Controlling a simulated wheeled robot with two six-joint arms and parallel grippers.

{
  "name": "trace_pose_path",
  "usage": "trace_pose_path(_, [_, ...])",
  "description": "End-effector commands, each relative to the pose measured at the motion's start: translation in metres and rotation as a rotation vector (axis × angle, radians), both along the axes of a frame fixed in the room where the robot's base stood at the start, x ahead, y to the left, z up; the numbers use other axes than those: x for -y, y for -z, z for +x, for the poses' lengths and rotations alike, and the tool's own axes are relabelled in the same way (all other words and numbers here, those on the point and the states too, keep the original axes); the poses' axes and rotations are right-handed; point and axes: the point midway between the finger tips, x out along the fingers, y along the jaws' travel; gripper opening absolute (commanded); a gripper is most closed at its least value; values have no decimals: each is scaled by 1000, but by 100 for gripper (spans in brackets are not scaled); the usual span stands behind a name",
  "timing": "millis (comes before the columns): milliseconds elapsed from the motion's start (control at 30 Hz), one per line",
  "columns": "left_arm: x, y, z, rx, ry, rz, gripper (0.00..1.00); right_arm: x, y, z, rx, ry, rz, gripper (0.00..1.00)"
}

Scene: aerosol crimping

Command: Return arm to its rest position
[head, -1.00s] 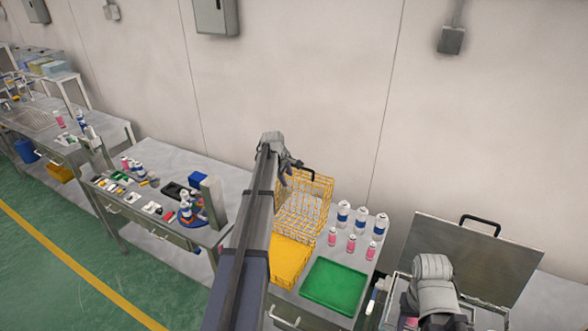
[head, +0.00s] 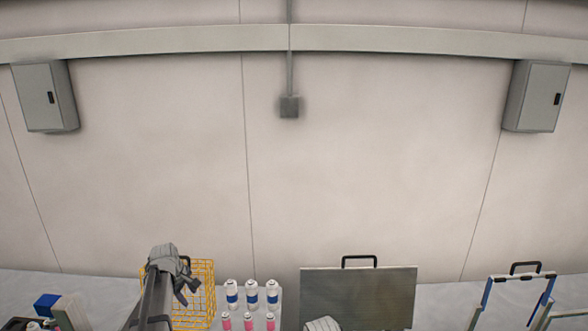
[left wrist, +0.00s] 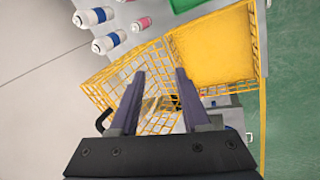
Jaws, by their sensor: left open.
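My left gripper (head: 186,288) is open and empty at the lower left of the head view, in front of the yellow wire basket (head: 207,272). In the left wrist view the two dark fingers (left wrist: 158,76) stand apart with nothing between them. The basket's yellow mesh (left wrist: 184,42) shows beyond the fingertips; I cannot tell how far off it is. A rounded grey part of my right arm (head: 322,324) shows at the bottom edge of the head view. My right gripper itself is out of the picture.
White-and-blue cans (head: 251,290) and pink bottles (head: 248,322) stand right of the basket. A grey panel with a black handle (head: 358,298) rises beside them. A blue-and-white frame (head: 487,293) stands at far right. Wall boxes (head: 45,97) hang above.

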Motion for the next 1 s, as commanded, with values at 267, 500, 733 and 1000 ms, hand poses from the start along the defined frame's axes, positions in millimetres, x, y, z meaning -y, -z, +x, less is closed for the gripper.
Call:
trace_pose_path(267, [172,100,-100,-132,605,140,47,0,92,0,1,-14,-1,53])
trace_pose_path(500, [268,168,-210,-243,1148,258,47,1,158,1,1,-25,-2,53])
trace_pose_path(733, [304,202,-281,-313,1492,325,47,1,192,1,2,-33,-3,53])
trace_pose_path(1000, [310,205,-295,-333,1576,341,47,1,195,1,1,-36,-3,53])
